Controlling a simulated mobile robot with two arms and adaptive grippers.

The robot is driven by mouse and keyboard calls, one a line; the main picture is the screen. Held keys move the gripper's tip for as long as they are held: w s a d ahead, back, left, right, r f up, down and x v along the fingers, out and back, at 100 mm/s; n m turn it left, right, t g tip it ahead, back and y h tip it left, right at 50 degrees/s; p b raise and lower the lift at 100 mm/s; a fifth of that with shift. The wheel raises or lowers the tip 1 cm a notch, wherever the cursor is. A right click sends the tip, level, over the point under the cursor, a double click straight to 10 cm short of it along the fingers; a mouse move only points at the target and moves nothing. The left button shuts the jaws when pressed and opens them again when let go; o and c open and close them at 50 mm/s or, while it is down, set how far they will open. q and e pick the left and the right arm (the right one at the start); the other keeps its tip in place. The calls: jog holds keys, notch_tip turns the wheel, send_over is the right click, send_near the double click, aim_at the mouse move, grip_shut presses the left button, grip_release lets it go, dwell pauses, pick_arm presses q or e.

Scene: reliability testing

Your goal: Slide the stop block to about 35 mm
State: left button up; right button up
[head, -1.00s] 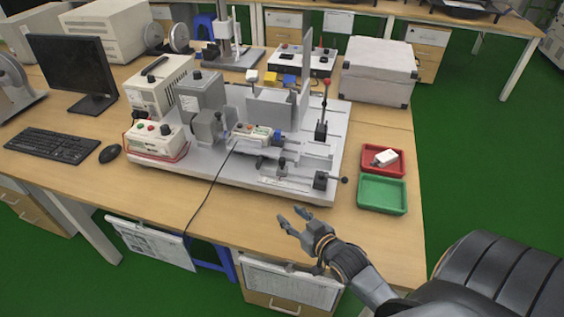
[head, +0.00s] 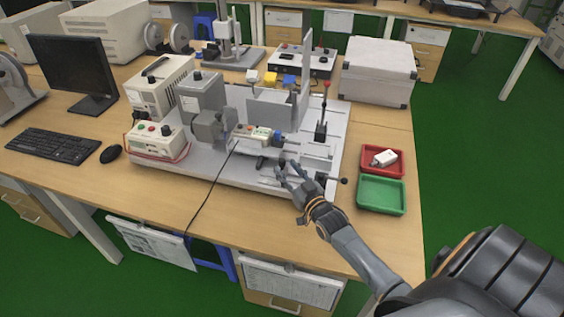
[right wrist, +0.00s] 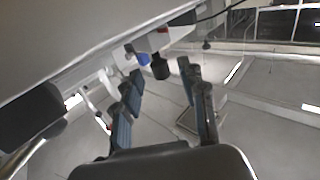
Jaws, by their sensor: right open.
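My right gripper (head: 288,168) is open, its fingertips over the front right part of the grey fixture plate (head: 215,182). The small dark stop block on the front slide is mostly hidden by these fingers, and I cannot tell its scale reading or whether they touch it. In the right wrist view the two fingers of my right gripper (right wrist: 165,98) stand apart with nothing clearly between them. A black knob (right wrist: 160,68) and a blue part (right wrist: 143,60) show beyond the fingertips. My left gripper is not in view.
A dark clamp block with a black ball knob (head: 344,181) is just right of my gripper. A red tray (head: 367,169) with a white part (head: 384,158) and a green tray (head: 381,196) stand farther right. The front table strip (head: 235,215) is mostly clear.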

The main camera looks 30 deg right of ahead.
aim_at(284, 165)
jog(key=shift+w+d, duration=0.15)
jog(key=shift+w, duration=1.75)
grip_shut()
